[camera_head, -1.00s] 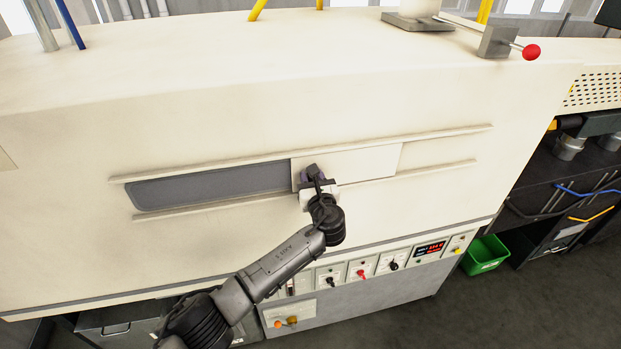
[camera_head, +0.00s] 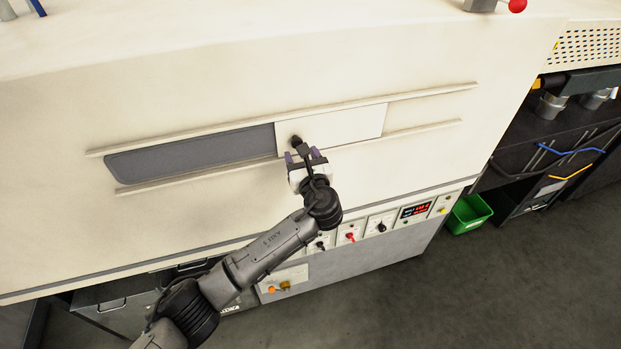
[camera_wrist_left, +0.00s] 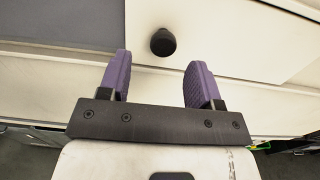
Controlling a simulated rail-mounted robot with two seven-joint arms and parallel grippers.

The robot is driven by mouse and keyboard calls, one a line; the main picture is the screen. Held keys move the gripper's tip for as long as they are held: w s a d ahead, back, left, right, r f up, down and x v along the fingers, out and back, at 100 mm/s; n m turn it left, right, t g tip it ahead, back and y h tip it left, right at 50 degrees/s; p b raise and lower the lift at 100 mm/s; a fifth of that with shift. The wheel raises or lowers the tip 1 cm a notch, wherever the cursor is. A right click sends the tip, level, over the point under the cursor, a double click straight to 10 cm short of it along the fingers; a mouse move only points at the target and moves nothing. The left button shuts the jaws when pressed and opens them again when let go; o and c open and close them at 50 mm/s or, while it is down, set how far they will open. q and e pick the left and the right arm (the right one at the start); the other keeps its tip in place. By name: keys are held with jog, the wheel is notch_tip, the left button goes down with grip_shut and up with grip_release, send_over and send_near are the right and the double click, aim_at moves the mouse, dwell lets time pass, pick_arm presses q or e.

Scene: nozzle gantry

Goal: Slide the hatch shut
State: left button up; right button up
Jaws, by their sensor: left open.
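The hatch is a cream sliding panel (camera_head: 345,127) between two rails on the machine's front. It stands to the right of a dark grey opening (camera_head: 190,160), which is uncovered. A small black knob (camera_head: 296,141) sits near the panel's left edge; in the left wrist view the knob (camera_wrist_left: 163,42) is just beyond the fingers, between their lines. My left gripper (camera_head: 303,156) is open and empty, just below the knob and apart from it. Its purple fingertips (camera_wrist_left: 158,68) show in the left wrist view. My right gripper is not in view.
The upper rail (camera_head: 430,92) and lower rail (camera_head: 420,133) run past the panel to the right. A control strip with knobs and a red display (camera_head: 415,210) lies below. A green bin (camera_head: 468,213) stands on the floor at right.

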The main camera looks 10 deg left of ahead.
pick_arm(q)
jog(key=b+v, duration=0.1)
jog(key=v, duration=0.7)
dwell(0.4)
